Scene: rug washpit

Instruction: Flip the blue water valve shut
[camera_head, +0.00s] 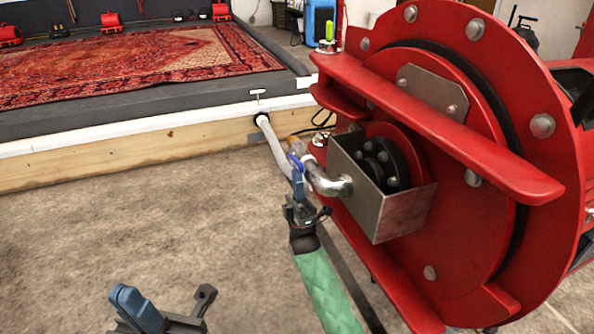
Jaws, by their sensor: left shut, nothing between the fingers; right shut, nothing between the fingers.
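The blue valve handle (295,163) sits on the pipework beside the big red machine, next to a brass fitting and a silver elbow pipe (325,180). My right gripper (299,192), at the end of a green-sleeved arm, is shut and empty. Its tip is just below the handle in the picture; I cannot tell whether they touch. The gripper hides part of the valve's surroundings.
The red machine (440,215) with projecting rails and a metal box bracket (395,215) stands close to the right of the valve. A grey hose (272,148) runs to the wooden-sided wash pit (120,149), where a red rug (140,58) lies. The left floor is clear.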

